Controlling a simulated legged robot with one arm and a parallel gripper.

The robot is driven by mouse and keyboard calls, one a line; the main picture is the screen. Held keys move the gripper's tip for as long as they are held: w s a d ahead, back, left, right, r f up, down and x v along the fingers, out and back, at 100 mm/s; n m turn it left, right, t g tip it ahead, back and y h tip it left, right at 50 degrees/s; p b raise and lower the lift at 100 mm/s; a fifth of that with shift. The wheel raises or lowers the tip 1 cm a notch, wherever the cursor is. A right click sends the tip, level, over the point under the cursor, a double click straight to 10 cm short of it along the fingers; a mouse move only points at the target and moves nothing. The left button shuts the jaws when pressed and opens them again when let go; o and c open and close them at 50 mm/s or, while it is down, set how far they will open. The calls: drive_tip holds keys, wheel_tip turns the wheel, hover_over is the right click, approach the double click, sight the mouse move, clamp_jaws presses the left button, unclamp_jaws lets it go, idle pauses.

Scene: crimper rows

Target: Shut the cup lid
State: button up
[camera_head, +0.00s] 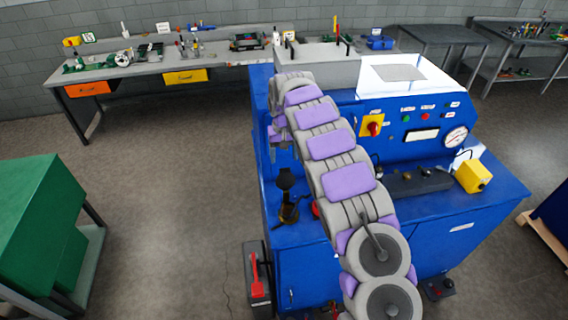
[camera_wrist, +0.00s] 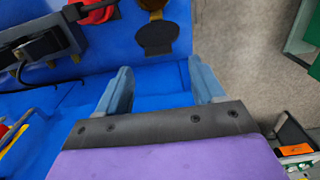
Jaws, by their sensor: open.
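The cup (camera_head: 289,212) is small, dark and brownish, and stands on the blue machine's ledge left of my arm. Its black lid (camera_head: 286,179) stands raised above it, open. In the wrist view, the lid (camera_wrist: 157,38) is a dark disc hinged to the brown cup (camera_wrist: 152,6), which is cut by the top edge. My gripper (camera_wrist: 160,68) is open and empty, its two grey-blue fingers spread on either side of the lid's line. The lid appears just beyond the fingertips, apart from them. In the head view the fingers are hard to make out.
The blue machine (camera_head: 460,215) carries a gauge, buttons and a yellow box (camera_head: 473,176). A red part (camera_wrist: 92,10) and a black block (camera_wrist: 42,48) lie left of the cup in the wrist view. A green cabinet (camera_head: 35,205) stands left; the floor between is clear.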

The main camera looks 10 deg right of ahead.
sight(285, 177)
wheel_tip(285, 177, down, 5)
drive_tip(key=shift+p, duration=0.35)
drive_tip(key=shift+c, duration=0.5)
clamp_jaws()
